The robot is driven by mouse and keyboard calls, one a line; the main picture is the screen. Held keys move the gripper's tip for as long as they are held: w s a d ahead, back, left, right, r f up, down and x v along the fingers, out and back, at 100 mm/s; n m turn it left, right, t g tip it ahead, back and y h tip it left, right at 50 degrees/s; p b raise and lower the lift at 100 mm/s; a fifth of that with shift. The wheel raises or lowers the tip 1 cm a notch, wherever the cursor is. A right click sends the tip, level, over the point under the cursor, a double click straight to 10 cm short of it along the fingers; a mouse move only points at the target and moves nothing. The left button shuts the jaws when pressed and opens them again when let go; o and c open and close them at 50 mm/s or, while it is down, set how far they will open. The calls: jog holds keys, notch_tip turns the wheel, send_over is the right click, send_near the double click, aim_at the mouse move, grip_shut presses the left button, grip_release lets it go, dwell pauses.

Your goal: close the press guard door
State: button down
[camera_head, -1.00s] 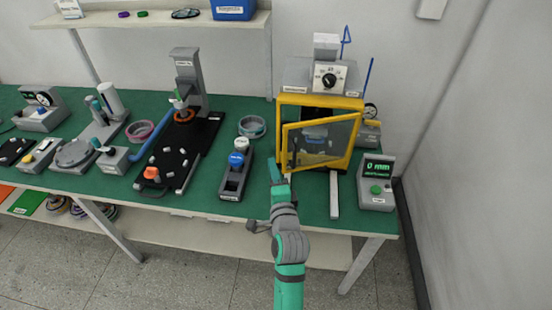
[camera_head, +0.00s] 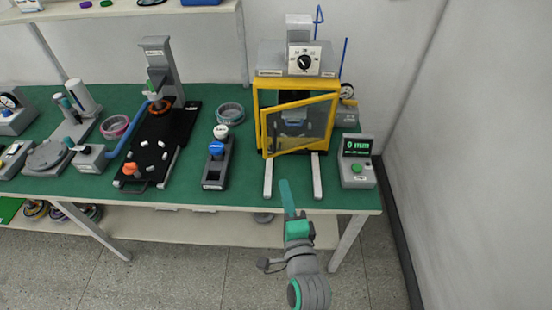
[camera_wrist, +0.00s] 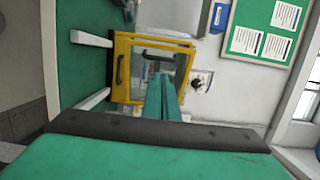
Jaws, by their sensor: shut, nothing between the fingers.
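The press (camera_head: 298,60) stands at the right of the bench, with a yellow frame around its front. Its guard door (camera_head: 300,122), a clear panel in a yellow frame, stands partly open. The door's left edge juts forward and its right edge lies against the frame. In the wrist view the door (camera_wrist: 150,41) shows ahead with a dark handle (camera_wrist: 120,70). My gripper (camera_head: 287,184) is shut and empty, apart from the door, in front of the press and near the bench's front edge. Its fingers (camera_wrist: 168,85) overlap the door's outline in the wrist view.
Two pale rails (camera_head: 318,176) reach forward from under the press. A grey box with a green display (camera_head: 357,160) stands to the right. A holder with white and blue knobs (camera_head: 216,165) stands to the left. The wall is close on the right; open floor lies in front.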

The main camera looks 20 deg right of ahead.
aim_at(275, 145)
jog(key=x, duration=1.3)
jog(key=shift+w+d, duration=0.2)
jog(key=shift+w, duration=0.1)
